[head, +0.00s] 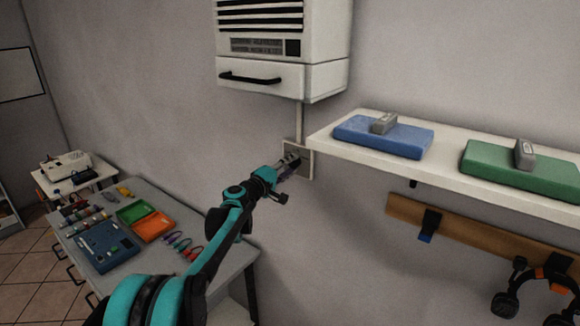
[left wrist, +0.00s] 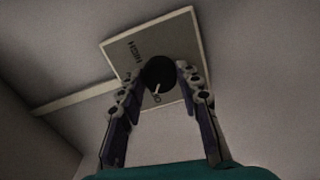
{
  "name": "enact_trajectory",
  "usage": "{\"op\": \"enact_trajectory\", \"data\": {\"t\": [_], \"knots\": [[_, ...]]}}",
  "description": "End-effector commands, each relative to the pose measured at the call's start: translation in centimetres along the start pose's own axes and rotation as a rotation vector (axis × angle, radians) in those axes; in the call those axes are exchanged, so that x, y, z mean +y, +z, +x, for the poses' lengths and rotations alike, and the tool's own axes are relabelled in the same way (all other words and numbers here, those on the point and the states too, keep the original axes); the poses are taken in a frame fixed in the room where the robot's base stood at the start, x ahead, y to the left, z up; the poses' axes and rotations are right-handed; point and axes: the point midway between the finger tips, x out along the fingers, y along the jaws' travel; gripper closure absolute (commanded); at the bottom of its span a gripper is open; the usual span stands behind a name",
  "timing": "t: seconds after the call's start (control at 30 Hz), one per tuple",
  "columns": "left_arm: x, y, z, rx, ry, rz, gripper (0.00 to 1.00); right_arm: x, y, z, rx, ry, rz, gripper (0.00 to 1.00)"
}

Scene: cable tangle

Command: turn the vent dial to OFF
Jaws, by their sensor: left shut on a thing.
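The vent dial (left wrist: 158,72) is a round black knob on a pale square wall plate (head: 308,160), which also shows in the left wrist view (left wrist: 186,28). My left gripper (head: 290,164) is at the plate, its fingers (left wrist: 161,73) on either side of the knob and shut on it. A white pointer mark on the knob points down in the left wrist view, towards lettering beginning with O that is partly hidden. Lettering that looks like HIGH sits at the upper left of the plate. The gripper hides most of the dial in the head view. My right gripper is not in view.
A white vent unit (head: 324,78) hangs above the plate. A white shelf (head: 448,172) with a blue case (head: 383,137) and a green case (head: 520,168) is close on the right. A grey workbench (head: 190,210) with trays and tools stands at lower left.

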Motion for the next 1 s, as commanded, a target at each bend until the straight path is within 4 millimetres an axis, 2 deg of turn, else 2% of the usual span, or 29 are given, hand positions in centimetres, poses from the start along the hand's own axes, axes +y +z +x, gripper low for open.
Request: {"op": "enact_trajectory", "data": {"t": [0.3,0.87,0.9,0.97,1.0], "knots": [[-0.05,-0.02,-0.02,0.0,-0.001,-0.128,0.95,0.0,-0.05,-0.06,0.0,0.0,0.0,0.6],[-0.06,-0.01,-0.02,0.0,-0.001,-0.158,0.95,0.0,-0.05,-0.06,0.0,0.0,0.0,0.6],[-0.06,-0.01,-0.02,0.0,-0.001,-0.158,0.58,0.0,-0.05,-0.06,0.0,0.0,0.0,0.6],[-0.05,-0.02,-0.02,0.0,-0.001,-0.157,0.45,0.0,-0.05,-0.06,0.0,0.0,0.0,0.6],[-0.05,-0.02,-0.02,0.0,0.0,-0.157,0.45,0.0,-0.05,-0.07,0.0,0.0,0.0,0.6]]}}
